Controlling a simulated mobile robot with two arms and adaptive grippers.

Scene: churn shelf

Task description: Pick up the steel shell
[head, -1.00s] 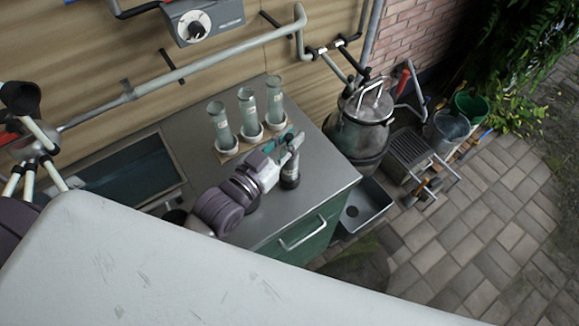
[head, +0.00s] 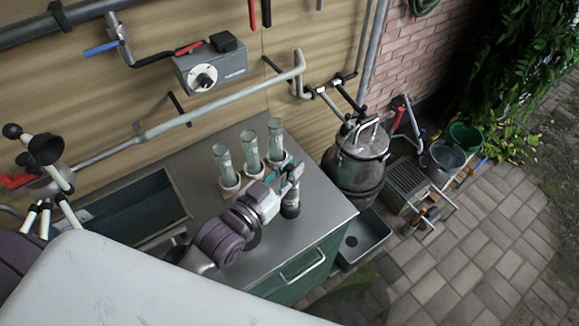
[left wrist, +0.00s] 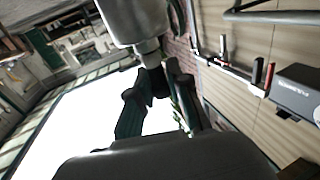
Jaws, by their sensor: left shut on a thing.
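The steel shell (head: 291,197) is a small upright cylinder, pale metal above with a dark lower end. It stands out over the grey bench top, right of the glass tubes. My left gripper (head: 286,178), with green fingers, is shut on its upper part. I cannot tell whether its lower end touches the bench. In the left wrist view the fingers (left wrist: 158,78) close around the narrow neck of a grey metal cylinder (left wrist: 138,22), which looks like the same shell. The fingers hide part of it. My right gripper is not in view.
Three glass tubes (head: 249,155) stand in a row close behind the gripper. A sink basin (head: 130,210) is at the left of the bench. A lidded metal churn (head: 355,165) stands past the bench's right end. A control box (head: 210,70) and pipes run along the wall.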

